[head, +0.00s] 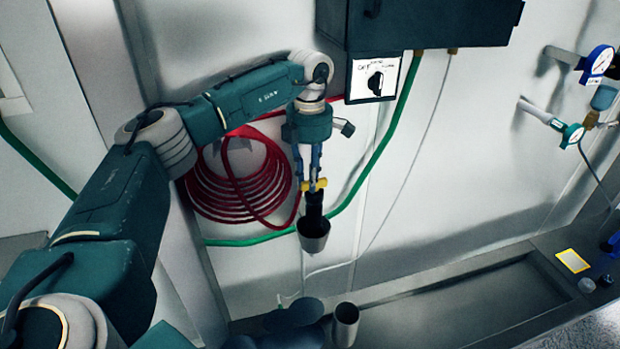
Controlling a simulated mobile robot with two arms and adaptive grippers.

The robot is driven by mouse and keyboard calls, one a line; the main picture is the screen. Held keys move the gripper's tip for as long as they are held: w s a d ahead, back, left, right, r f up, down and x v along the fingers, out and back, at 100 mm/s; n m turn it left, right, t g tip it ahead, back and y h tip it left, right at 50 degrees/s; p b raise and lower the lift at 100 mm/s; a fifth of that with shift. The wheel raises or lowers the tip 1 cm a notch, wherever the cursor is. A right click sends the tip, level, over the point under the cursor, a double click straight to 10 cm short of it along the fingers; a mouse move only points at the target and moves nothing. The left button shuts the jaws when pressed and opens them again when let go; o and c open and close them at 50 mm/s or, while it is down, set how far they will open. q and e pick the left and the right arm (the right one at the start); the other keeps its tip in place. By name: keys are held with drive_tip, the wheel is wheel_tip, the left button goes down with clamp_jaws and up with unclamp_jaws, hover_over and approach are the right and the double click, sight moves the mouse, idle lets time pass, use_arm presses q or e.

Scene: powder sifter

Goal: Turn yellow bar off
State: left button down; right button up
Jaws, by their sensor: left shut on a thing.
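A small yellow bar (319,184) sits on top of a dark fitting (313,208) in front of the white wall. My left gripper (313,181) comes down from above, its fingers pointing down, and is shut on the yellow bar. The fingers hide part of the bar, so its exact angle is hard to tell. A metal cup-shaped piece (314,240) is directly below the dark fitting. My right gripper does not show.
A coiled red hose (230,192) and a green hose (372,160) run along the wall behind my left arm. Gauges (598,60) are at right. A metal trough (480,300) lies below, mostly clear.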

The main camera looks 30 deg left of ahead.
use_arm(q)
drive_tip(key=shift+s+n, duration=0.1)
drive_tip(key=shift+n, duration=1.1)
drive_tip(key=c, duration=1.5)
unclamp_jaws()
drive_tip(key=shift+d, duration=0.1)
